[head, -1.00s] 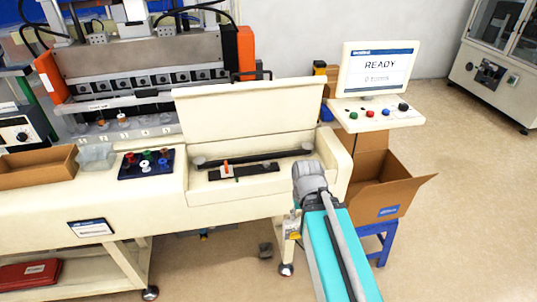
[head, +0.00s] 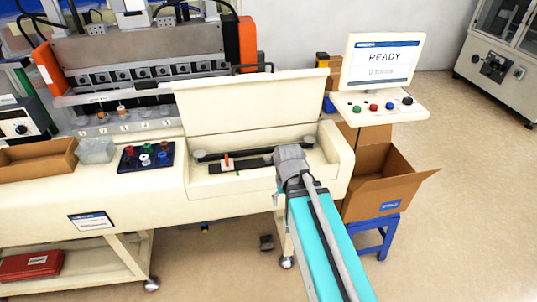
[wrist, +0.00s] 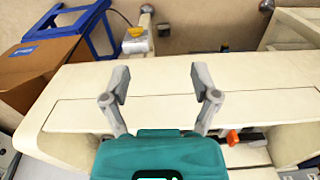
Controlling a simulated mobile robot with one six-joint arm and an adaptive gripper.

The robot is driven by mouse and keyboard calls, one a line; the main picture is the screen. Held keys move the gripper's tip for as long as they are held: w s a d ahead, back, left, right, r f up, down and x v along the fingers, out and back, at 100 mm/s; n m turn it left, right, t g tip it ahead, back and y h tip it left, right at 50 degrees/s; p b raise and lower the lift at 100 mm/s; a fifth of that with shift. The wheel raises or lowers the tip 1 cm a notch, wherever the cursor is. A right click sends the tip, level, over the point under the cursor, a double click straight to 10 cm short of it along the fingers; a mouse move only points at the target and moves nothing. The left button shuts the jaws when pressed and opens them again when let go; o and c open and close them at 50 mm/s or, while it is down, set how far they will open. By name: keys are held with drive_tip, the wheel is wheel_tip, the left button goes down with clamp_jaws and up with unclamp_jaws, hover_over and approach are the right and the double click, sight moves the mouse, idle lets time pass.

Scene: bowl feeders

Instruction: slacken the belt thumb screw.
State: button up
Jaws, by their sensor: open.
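The open belt bay (head: 215,186) is in the front of the cream machine, under a raised lid (head: 250,105). In it lie a dark belt (head: 225,153) between rollers, an orange lever (head: 226,161) and a black bar (head: 252,163). I cannot make out the thumb screw for certain; my arm covers the bay's right part in the head view. In the wrist view my gripper (wrist: 162,82) is open and empty above the machine's cream front edge. The orange lever (wrist: 232,137) shows there to the lower right of the fingers, apart from them.
A blue tray of coloured spools (head: 146,157), a clear bin (head: 96,150) and a cardboard tray (head: 38,156) stand left of the bay. A monitor (head: 381,62) and button panel (head: 380,105) are to the right, above an open carton (head: 385,180) on a blue stool (head: 375,233).

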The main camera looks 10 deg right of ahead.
sight(267, 156)
drive_tip(key=w+r+m+p, duration=0.3)
drive_tip(key=w+r+p, duration=0.1)
drive_tip(key=w, duration=1)
drive_tip(key=w+r+m+p, duration=0.3)
drive_tip(key=w+r+p, duration=0.1)
drive_tip(key=w, duration=1)
drive_tip(key=shift+w+a+r, duration=0.25)
drive_tip(key=shift+a, duration=0.05)
drive_tip(key=shift+f, duration=0.1)
wheel_tip(267, 156, down, 14)
drive_tip(key=b, duration=1.3)
drive_tip(key=shift+r+b, duration=0.2)
drive_tip(key=shift+b, duration=0.15)
clamp_jaws()
